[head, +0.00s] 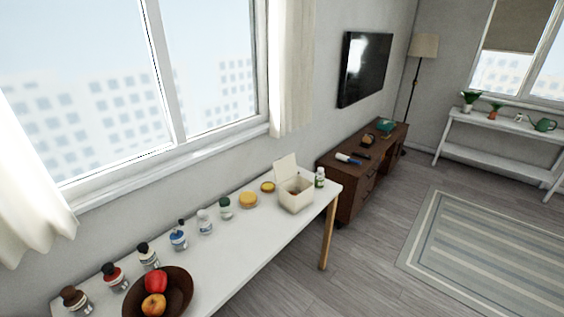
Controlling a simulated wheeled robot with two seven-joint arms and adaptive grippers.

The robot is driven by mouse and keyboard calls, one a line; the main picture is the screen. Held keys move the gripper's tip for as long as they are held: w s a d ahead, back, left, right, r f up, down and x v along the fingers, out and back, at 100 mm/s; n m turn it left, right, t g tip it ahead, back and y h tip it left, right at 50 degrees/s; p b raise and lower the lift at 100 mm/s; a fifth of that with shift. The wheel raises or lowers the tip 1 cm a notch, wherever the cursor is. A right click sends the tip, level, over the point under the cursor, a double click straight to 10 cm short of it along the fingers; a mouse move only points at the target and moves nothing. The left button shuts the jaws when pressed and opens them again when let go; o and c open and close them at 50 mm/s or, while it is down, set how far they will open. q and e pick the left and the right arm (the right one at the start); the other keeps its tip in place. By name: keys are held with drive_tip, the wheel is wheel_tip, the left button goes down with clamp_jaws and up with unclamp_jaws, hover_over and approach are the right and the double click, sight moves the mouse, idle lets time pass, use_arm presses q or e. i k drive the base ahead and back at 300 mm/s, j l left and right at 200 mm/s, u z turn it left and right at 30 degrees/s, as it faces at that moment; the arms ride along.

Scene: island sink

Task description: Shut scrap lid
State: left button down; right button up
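A small cream-coloured box (297,195), which looks like the scrap bin, stands near the far right end of the white table. Its lid (286,167) is raised at the back left side, so the box is open. Something brownish shows inside it, too small to make out. Neither of my grippers is in the head view.
The white table (255,245) runs under the window. Several bottles and jars line its wall side, with yellow round items (248,199) left of the box and a small green-labelled bottle (320,177) close on its right. A brown fruit bowl (178,292) stands at the near end.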

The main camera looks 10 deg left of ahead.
sight(284, 168)
drive_tip(key=i+l+z, duration=0.15)
drive_tip(key=i+l, duration=0.2)
drive_tip(key=i+l+z, duration=0.1)
drive_tip(key=i+l, duration=0.2)
drive_tip(key=i, duration=0.25)
